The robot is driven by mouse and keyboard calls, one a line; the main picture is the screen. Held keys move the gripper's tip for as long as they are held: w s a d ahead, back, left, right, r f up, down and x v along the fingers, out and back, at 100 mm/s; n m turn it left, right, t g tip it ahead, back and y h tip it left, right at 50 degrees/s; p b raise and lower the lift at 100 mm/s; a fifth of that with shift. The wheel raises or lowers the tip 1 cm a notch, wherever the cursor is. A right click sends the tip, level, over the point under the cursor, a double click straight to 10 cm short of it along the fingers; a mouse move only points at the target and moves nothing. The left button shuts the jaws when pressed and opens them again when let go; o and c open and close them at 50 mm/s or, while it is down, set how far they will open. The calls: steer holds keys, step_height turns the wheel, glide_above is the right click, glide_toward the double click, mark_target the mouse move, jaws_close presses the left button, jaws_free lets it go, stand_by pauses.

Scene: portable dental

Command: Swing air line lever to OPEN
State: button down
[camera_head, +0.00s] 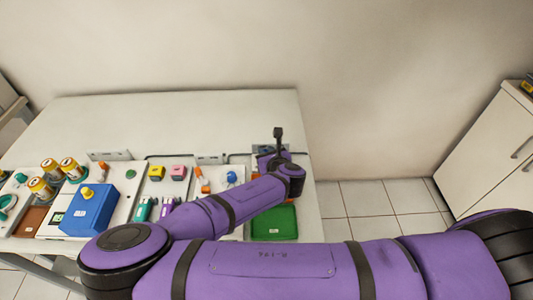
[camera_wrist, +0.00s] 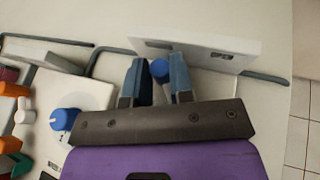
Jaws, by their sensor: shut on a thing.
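In the wrist view, my gripper (camera_wrist: 159,66) has its two blue-grey fingers on either side of a blue rounded handle (camera_wrist: 160,72). It is shut on this handle, which I take to be the air line lever. The handle stands in front of a white plate (camera_wrist: 200,42) with small dark labels, too small to read. The lever's pivot and angle are hidden by the fingers and gripper body.
A blue knob (camera_wrist: 64,120) on a white block is left of my gripper. A dark tube (camera_wrist: 105,57) runs along the table near the plate. In the head view, a green tray (camera_head: 274,222) lies below my wrist, and a blue box (camera_head: 90,208) and yellow-topped jars (camera_head: 70,167) stand left.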

steer(key=shift+m+h, duration=0.3)
steer(key=shift+h, duration=0.1)
steer(key=shift+w+d+m+t+h, duration=0.15)
steer(key=shift+m+t+h, duration=0.15)
steer(key=shift+m+h, duration=0.65)
steer(key=shift+w+d+m+h, duration=0.1)
steer(key=shift+d+m+h, duration=0.15)
steer(key=shift+m+h, duration=0.7)
steer(key=shift+d+m+h, duration=0.2)
steer(key=shift+m+h, duration=0.5)
steer(key=shift+h, duration=0.4)
steer(key=c, duration=1)
jaws_free()
